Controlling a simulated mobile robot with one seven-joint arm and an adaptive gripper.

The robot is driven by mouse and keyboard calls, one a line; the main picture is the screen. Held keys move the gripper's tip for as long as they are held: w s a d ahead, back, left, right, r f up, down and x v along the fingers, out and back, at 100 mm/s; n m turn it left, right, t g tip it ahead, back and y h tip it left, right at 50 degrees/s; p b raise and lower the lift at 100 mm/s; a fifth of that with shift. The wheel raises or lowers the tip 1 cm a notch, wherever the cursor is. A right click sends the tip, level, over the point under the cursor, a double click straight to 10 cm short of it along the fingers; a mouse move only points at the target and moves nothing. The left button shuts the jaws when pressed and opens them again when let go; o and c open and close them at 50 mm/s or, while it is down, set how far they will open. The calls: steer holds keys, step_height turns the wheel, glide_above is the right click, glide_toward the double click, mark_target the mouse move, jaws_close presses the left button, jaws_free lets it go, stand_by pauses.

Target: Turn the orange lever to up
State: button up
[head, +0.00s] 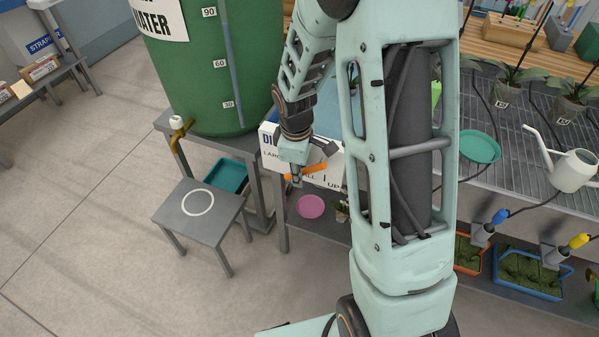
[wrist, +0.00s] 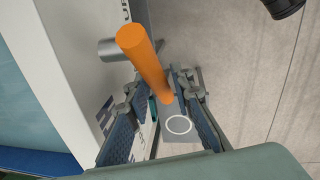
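The orange lever (head: 316,167) is on the front of a white lettered panel (head: 269,153), beside the word UP. It lies close to level, its right part slightly higher. My gripper (head: 297,175) is at the lever's left part in the head view. In the wrist view the lever (wrist: 145,58) runs down between the two fingers of my gripper (wrist: 164,100), which stand apart. A grey round post (wrist: 112,49) shows behind the lever. I cannot tell whether a finger touches the lever. My arm hides part of the panel in the head view.
A low grey stool (head: 202,229) with a white ring stands at the left. A pink saucer (head: 311,207) lies on the shelf below. Open floor (head: 90,210) is at the left.

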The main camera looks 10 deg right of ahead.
jaws_close()
steer(key=shift+s+d+f+g+h, duration=0.2)
steer(key=shift+f+g+h, duration=0.2)
steer(key=shift+h, duration=0.2)
steer(key=shift+s+d+f+n+g+h+p, duration=0.1)
steer(key=shift+s+d+f+g+h, duration=0.15)
steer(key=shift+s+d+g+h, duration=0.65)
steer(key=shift+s+d+f+n+g+h+p, duration=0.1)
steer(key=shift+d+f+g+h, duration=0.35)
steer(key=shift+h, duration=0.9)
steer(key=shift+s+d+f+n+g+h+p, duration=0.1)
steer(key=shift+s+d+g+h, duration=0.4)
steer(key=shift+d+g+h, duration=0.55)
steer(key=shift+a, duration=0.2)
